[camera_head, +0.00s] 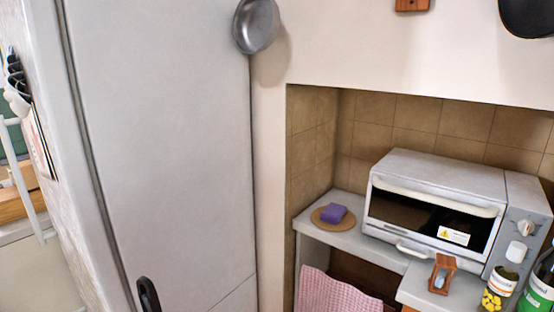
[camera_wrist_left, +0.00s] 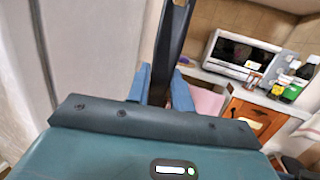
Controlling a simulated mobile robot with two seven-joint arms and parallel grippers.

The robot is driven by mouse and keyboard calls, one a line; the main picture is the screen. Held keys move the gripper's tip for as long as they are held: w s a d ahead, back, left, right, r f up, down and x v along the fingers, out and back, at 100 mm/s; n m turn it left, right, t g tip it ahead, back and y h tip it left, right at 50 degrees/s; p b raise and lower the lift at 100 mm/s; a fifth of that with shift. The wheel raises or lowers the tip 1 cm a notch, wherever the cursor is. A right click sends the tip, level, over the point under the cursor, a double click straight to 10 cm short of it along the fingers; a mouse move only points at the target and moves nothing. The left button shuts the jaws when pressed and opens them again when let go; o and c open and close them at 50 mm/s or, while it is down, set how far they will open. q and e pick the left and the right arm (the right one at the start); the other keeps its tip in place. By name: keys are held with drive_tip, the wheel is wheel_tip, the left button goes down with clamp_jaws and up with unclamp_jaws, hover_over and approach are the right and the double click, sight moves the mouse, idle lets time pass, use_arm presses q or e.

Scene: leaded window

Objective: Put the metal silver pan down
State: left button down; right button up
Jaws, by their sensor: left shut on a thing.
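A round silver metal pan (camera_head: 256,25) shows at the top of the head view, against the pale wall beside the fridge. Its upper part is cut off by the frame edge, so I cannot see what holds it. My left gripper (camera_wrist_left: 160,85) shows in the left wrist view, with blue fingers shut on a long dark bar (camera_wrist_left: 173,40). The bar runs up out of the frame, and I cannot tell whether it is a pan handle. Neither gripper shows in the head view.
A toaster oven (camera_head: 440,200) stands on the counter in a tiled niche. A purple sponge (camera_head: 334,213) lies on a round board (camera_head: 320,220) to its left. Bottles (camera_head: 498,288) crowd the right front. The fridge (camera_head: 165,140) fills the left. A dark pan (camera_head: 527,15) hangs top right.

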use_arm(q)
drive_tip(key=s, duration=0.1)
drive_tip(key=s+f, duration=0.1)
drive_tip(key=s+y, duration=0.1)
drive_tip(key=shift+a+f+n, duration=0.2)
drive_tip(key=shift+f+n, duration=0.1)
drive_tip(key=shift+n, duration=0.1)
drive_tip(key=shift+d+r+n+t+y, duration=0.1)
drive_tip(key=shift+d+n+t+y, duration=0.25)
drive_tip(key=shift+y, duration=0.45)
